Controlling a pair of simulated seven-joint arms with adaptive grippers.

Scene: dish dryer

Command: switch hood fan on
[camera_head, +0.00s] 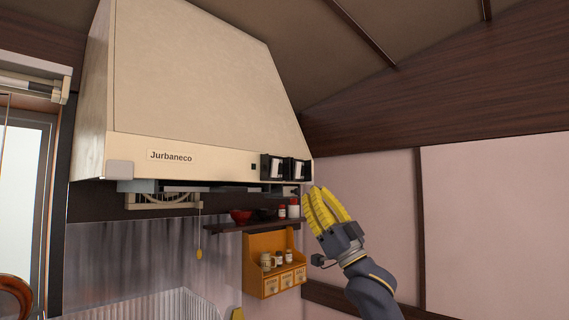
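The cream range hood (195,85) fills the upper left and middle of the head view, with "Jurbaneco" on its front panel. Two black switches with white rockers, a left one (273,168) and a right one (299,170), sit at the right end of that panel. I cannot tell which one runs the fan or how each is set. My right gripper (325,192), with yellow fingers, points up just right of and below the right switch. It looks empty, its fingers apart, and I cannot tell whether it touches the hood. My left gripper is not in view.
Below the hood hang a dark shelf (254,225) with a red bowl (240,215) and jars, and an orange spice rack (275,264). A pull cord (199,252) hangs left of the shelf. The pink wall right of my gripper is clear.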

